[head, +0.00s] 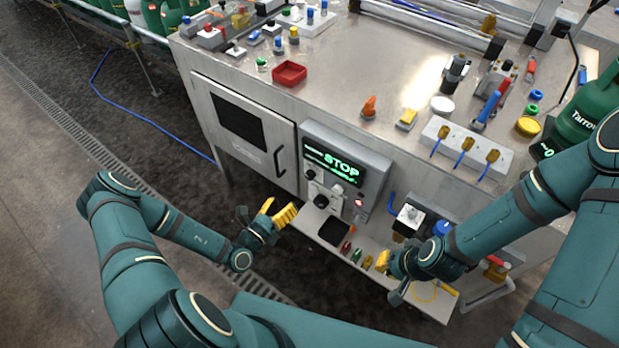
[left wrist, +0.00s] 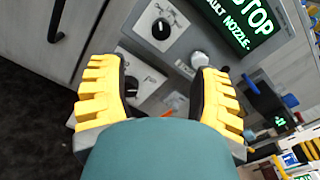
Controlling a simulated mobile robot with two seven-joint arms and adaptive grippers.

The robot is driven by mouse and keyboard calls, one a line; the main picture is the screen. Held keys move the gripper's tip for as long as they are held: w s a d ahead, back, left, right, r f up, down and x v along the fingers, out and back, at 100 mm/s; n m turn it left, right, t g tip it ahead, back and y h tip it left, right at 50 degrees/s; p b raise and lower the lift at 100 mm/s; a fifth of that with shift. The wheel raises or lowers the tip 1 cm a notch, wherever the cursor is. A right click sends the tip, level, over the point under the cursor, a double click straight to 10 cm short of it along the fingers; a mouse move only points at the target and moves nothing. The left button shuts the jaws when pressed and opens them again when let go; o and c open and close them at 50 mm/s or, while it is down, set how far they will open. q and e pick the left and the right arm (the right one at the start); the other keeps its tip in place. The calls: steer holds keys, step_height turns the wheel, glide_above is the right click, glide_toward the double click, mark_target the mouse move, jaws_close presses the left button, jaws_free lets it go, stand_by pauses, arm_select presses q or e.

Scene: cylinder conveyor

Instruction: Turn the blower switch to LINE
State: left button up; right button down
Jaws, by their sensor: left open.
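A grey control box (head: 345,165) on the cabinet front has a green-lit display (head: 331,160) reading STOP. In the left wrist view, two black rotary knobs on pale plates show below the display, an upper knob (left wrist: 161,28) and a lower knob (left wrist: 131,86). Their labels are too small to read, so I cannot tell which is the blower switch. My left gripper (head: 277,211) is open and empty, left of the knobs and apart from them; its yellow fingers flank the lower knob in the left wrist view (left wrist: 160,90). My right gripper (head: 384,263) is by the lower shelf, its fingers partly hidden.
A cabinet door with a handle (head: 279,160) is left of the control box. A lower shelf (head: 395,277) juts out below, holding small coloured parts and a black pad (head: 334,231). The steel worktop (head: 335,90) above is crowded. Open floor lies left of my left gripper.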

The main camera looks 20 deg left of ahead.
mark_target(309, 178)
arm_select(q)
steer(key=b+x, duration=0.1)
steer(key=x, duration=1.1)
steer(key=shift+w+d+b, duration=0.2)
steer(key=shift+w+b, duration=0.1)
steer(key=shift+w, duration=0.05)
jaws_close()
